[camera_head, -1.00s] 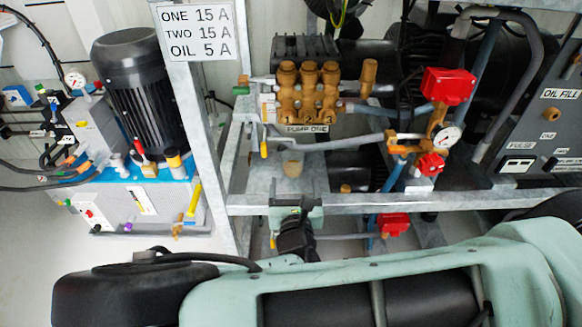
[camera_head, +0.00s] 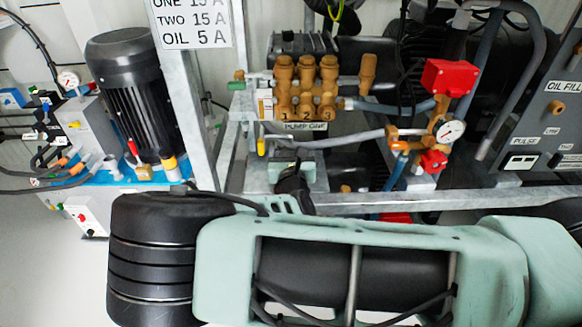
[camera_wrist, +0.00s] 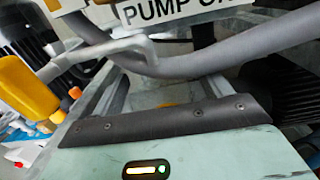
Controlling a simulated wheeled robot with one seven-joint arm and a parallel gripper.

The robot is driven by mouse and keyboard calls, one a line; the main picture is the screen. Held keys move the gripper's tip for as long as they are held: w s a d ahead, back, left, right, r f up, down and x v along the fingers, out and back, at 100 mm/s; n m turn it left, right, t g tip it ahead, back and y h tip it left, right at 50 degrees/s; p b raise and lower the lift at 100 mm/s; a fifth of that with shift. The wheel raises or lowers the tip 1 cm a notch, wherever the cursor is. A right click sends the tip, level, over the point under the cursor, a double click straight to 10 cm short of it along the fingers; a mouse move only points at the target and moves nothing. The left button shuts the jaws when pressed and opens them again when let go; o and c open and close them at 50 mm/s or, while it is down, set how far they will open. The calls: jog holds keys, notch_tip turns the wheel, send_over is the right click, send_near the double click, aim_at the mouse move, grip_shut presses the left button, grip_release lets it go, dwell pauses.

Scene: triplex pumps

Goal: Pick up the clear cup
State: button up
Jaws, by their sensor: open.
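I cannot make out the clear cup for certain in either current view. My gripper (camera_head: 294,168) is in front of the frame's shelf, just below the pump labelled PUMP ONE (camera_head: 307,95), and covers that part of the shelf. In the wrist view my gripper (camera_wrist: 158,88) is open, its two grey fingers apart and pointing under the pump. A small tan patch shows between the fingers, low near the dark bar; I cannot tell whether it is part of the cup.
A grey hose (camera_wrist: 190,62) crosses just above my fingers. A yellow-handled lever (camera_wrist: 28,88) is close on the left. A red-topped valve with a gauge (camera_head: 450,130) is to the right. The frame's lower rail (camera_head: 430,199) runs across behind my arm.

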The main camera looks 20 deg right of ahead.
jog(key=c, duration=1.1)
jog(key=shift+r, duration=0.15)
jog(key=shift+c, duration=0.2)
